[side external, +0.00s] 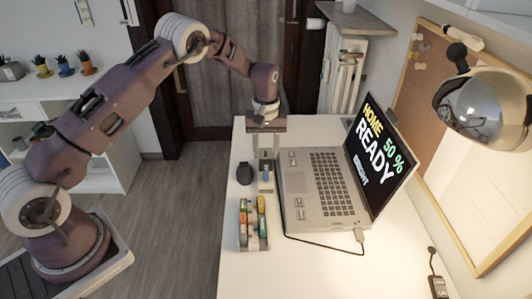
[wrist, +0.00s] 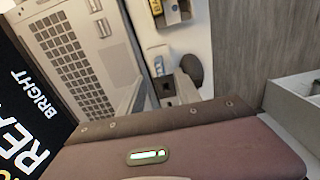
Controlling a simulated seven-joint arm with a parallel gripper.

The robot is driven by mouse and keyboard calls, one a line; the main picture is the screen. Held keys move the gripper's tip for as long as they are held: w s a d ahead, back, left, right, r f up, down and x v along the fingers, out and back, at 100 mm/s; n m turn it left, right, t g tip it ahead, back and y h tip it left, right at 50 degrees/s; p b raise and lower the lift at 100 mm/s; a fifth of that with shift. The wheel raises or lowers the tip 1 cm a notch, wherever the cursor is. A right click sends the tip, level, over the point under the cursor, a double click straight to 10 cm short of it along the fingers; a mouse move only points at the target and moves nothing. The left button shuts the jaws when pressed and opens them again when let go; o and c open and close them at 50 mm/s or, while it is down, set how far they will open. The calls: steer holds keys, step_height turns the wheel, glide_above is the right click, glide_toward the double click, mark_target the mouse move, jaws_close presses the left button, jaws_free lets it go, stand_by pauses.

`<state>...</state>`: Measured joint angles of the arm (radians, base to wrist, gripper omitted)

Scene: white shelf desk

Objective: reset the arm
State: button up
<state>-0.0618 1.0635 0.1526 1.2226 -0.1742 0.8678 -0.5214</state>
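My arm reaches over the white desk (side external: 310,270). My gripper (side external: 266,156) points down near the far left corner of the laptop. Its two fingers stand apart with nothing seen held between them. In the wrist view my gripper (wrist: 167,92) shows its fingers on either side of a gap. The open laptop (side external: 300,213) has a screen (side external: 376,150) reading "HOME", "READY", "50 %" and "BRIGHT". Part of that screen (wrist: 25,125) fills the left of the wrist view.
A small grey block (side external: 266,181) lies just in front of my gripper, beside a dark mouse (side external: 245,174). A tray of colourful small items (side external: 254,240) stands nearer. A lamp (side external: 480,105) overhangs the right side. A cable (side external: 320,247) runs to the laptop. The front desk area is clear.

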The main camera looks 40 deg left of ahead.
steer(key=s+d+r+m+t, duration=0.1)
steer(key=s+d+r+m, duration=0.1)
steer(key=s+r, duration=0.8)
steer(key=s+d+r+m+t, duration=0.2)
steer(key=s+d+r, duration=0.15)
steer(key=r, duration=1.15)
steer(key=s+r+m+t, duration=0.1)
steer(key=s+m, duration=0.1)
steer(key=s, duration=0.9)
steer(key=s+d+r+m+t, duration=0.1)
steer(key=s+m, duration=0.1)
steer(key=s, duration=1)
steer(key=shift+s+d+m+t, duration=0.2)
steer(key=shift+d+m+t, duration=0.1)
steer(key=shift+m, duration=0.1)
